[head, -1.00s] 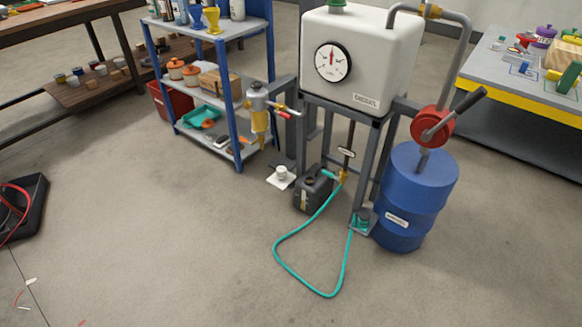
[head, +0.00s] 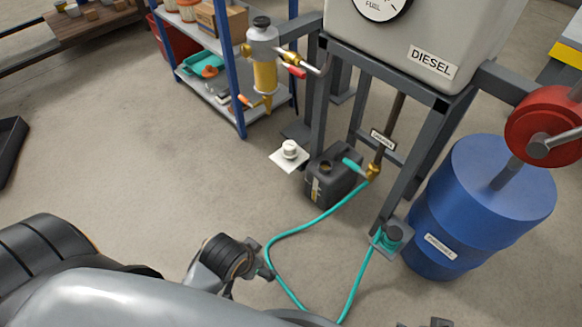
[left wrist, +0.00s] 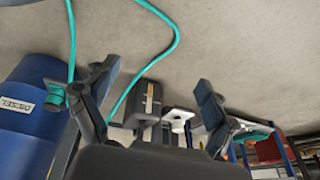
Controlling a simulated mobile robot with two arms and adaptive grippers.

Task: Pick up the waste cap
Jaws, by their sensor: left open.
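The small white cap (head: 289,147) sits on a white square pad (head: 283,162) on the floor, left of a black can (head: 333,178). In the left wrist view, which is upside down, the pale cap and pad (left wrist: 178,116) show small beyond the fingers, beside the black can (left wrist: 148,102). My left gripper (left wrist: 157,78) has its two fingers spread, with nothing held between them. It is apart from the cap. In the head view my left arm crosses the lower left and partly hides its hand. A dark piece at the bottom edge is too cropped to identify.
The tank frame (head: 318,110) stands behind the can. A blue shelf (head: 229,75) stands at the back left. The floor left of the pad is clear.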

